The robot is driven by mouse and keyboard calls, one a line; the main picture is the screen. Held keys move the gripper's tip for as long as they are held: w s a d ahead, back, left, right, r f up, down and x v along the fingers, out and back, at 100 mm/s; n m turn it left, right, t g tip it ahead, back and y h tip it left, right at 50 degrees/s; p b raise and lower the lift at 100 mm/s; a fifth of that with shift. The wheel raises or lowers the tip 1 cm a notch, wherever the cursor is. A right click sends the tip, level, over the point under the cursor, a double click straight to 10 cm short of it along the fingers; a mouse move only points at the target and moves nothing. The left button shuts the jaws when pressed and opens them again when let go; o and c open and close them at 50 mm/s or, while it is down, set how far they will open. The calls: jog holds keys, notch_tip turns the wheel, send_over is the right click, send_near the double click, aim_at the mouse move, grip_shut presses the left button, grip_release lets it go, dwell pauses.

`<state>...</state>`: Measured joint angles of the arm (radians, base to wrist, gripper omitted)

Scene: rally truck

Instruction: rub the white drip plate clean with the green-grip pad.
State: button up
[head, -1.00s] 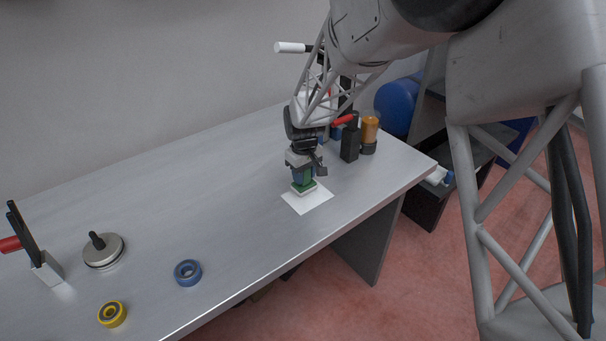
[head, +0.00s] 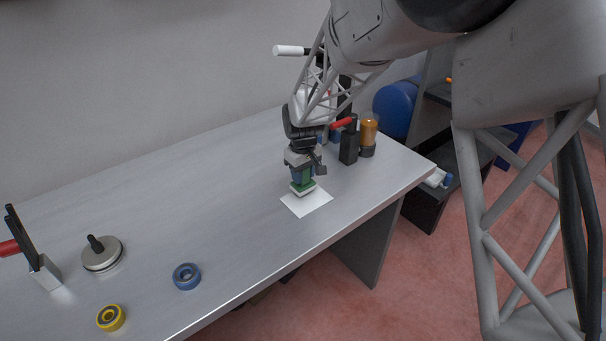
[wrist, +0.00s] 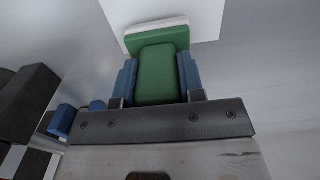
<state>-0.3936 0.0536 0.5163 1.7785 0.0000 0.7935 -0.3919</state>
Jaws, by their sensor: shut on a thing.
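The white drip plate (head: 313,204) lies flat on the grey bench near its front edge, and its far part also shows in the wrist view (wrist: 205,18). My gripper (head: 302,175) is shut on the green grip of the pad (head: 301,188), with a blue finger on each side of the grip in the wrist view (wrist: 156,75). The pad's white underside is over the plate's back left part. I cannot tell whether it touches the plate. No marks can be made out on the plate.
A black block (head: 349,150) and an amber jar (head: 368,132) stand behind and right of the plate. A blue ring (head: 187,276), a yellow ring (head: 111,317) and a round metal lid (head: 102,254) are at the left. The middle of the bench (head: 190,200) is clear.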

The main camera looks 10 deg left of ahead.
jog(key=shift+r, duration=0.1)
jog(key=shift+r, duration=2.45)
jog(key=shift+s, duration=0.1)
